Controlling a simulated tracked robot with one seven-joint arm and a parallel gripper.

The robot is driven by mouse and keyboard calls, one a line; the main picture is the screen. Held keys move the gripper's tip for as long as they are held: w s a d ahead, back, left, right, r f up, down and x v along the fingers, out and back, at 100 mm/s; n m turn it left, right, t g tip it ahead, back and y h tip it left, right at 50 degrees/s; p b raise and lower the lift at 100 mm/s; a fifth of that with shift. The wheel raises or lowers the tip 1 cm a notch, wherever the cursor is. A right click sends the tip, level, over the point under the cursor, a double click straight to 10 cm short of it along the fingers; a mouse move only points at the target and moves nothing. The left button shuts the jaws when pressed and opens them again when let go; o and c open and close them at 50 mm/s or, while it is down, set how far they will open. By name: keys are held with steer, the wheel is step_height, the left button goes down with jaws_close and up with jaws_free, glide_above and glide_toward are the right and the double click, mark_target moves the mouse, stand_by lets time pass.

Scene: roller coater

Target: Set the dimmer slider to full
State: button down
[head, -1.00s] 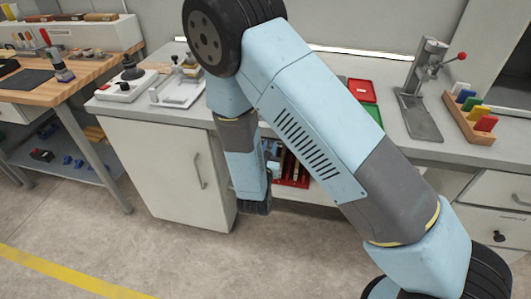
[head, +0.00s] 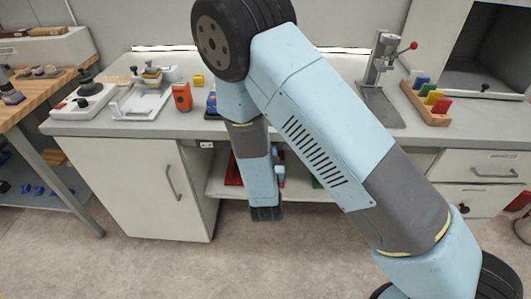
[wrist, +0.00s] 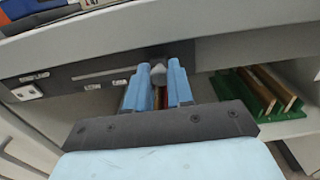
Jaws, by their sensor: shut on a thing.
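The dimmer slider shows in the wrist view as a grey knob (wrist: 158,67) on a dark panel (wrist: 60,78) under the worktop's front edge. A pale slot (wrist: 105,71) runs left from the knob; no slot shows to its right, where the fingers partly block the view. My gripper (wrist: 158,78) has its two blue fingers closed about the knob, one on each side.
The worktop (head: 330,118) overhangs the panel. A shelf below holds a green rack (wrist: 255,92) close right of my gripper. A white cabinet (head: 130,190) stands left. An orange device (head: 181,97) and a drill stand (head: 380,85) are on top. The floor in front is clear.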

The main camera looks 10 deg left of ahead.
steer(key=shift+d+f, duration=0.1)
steer(key=shift+d, duration=0.3)
steer(key=c, duration=1.1)
jaws_free()
steer(key=shift+o, duration=0.4)
steer(key=shift+a, duration=0.1)
steer(key=shift+s, duration=0.1)
steer(key=shift+s, duration=0.1)
steer(key=s+d, duration=0.2)
steer(key=s, duration=1.1)
steer(key=shift+s+d, duration=0.15)
steer(key=shift+d, duration=0.15)
